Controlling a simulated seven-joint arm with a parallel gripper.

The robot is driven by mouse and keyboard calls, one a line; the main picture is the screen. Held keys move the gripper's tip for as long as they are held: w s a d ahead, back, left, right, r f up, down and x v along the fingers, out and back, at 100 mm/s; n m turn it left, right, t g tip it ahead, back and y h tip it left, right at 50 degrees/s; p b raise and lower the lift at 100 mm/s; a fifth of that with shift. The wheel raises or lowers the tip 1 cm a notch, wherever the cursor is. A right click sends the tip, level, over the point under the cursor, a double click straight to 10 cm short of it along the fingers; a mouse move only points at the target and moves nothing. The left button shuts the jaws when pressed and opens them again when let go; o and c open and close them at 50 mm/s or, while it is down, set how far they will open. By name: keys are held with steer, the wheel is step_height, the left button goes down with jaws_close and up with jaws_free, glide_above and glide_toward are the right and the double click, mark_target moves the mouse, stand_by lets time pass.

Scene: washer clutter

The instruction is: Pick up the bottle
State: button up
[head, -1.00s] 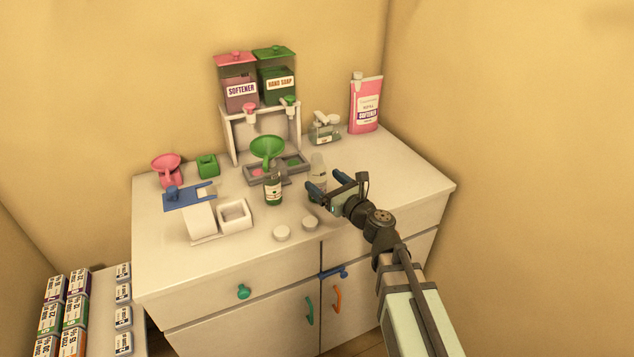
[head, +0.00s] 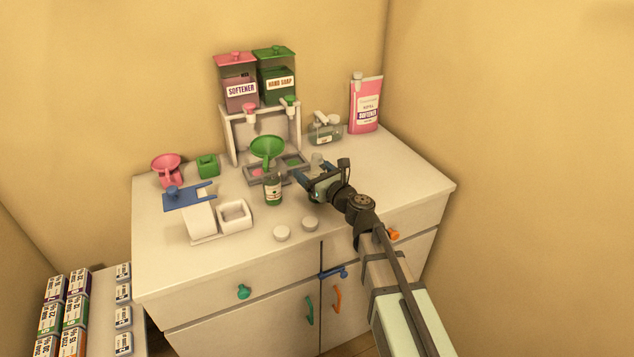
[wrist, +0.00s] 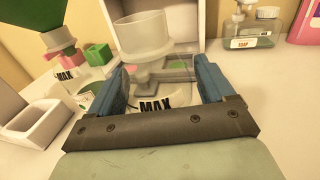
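A clear bottle with a "MAX" label (wrist: 155,105) stands on the counter with a translucent funnel-like top (wrist: 143,38). In the head view only its pale top (head: 317,161) shows; my gripper hides the rest. My gripper (head: 311,177) is low over the counter; in the wrist view its blue fingers (wrist: 163,88) are spread on either side of this bottle. I cannot tell whether they touch it. A dark green bottle (head: 273,190) with a green funnel (head: 267,147) stands to the left, apart from my gripper.
A grey tray (head: 254,175) and the dispenser stand (head: 231,133) are behind the bottles. A glass soap bottle (head: 325,130) and a pink softener container (head: 366,103) stand back right. Two white caps (head: 282,233) lie in front. The counter's right side (head: 400,180) is clear.

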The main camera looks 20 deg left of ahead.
steer(key=c, duration=1)
steer(key=shift+r, duration=0.1)
step_height(320, 180, up, 9)
steer(key=shift+r, duration=0.15)
steer(key=shift+w+a+r+n+g+y, duration=0.4)
steer(key=shift+a+r+n+g, duration=0.55)
steer(key=shift+n+g, duration=0.95)
steer(key=shift+w+a+r+n+g+y, duration=0.35)
steer(key=shift+a+r+n+g, duration=0.65)
steer(key=shift+g, duration=1.55)
steer(key=shift+w+a+r+n+g+y, duration=0.25)
steer(key=shift+a+r+n+g+y, duration=0.35)
steer(key=shift+a+n+g, duration=1.25)
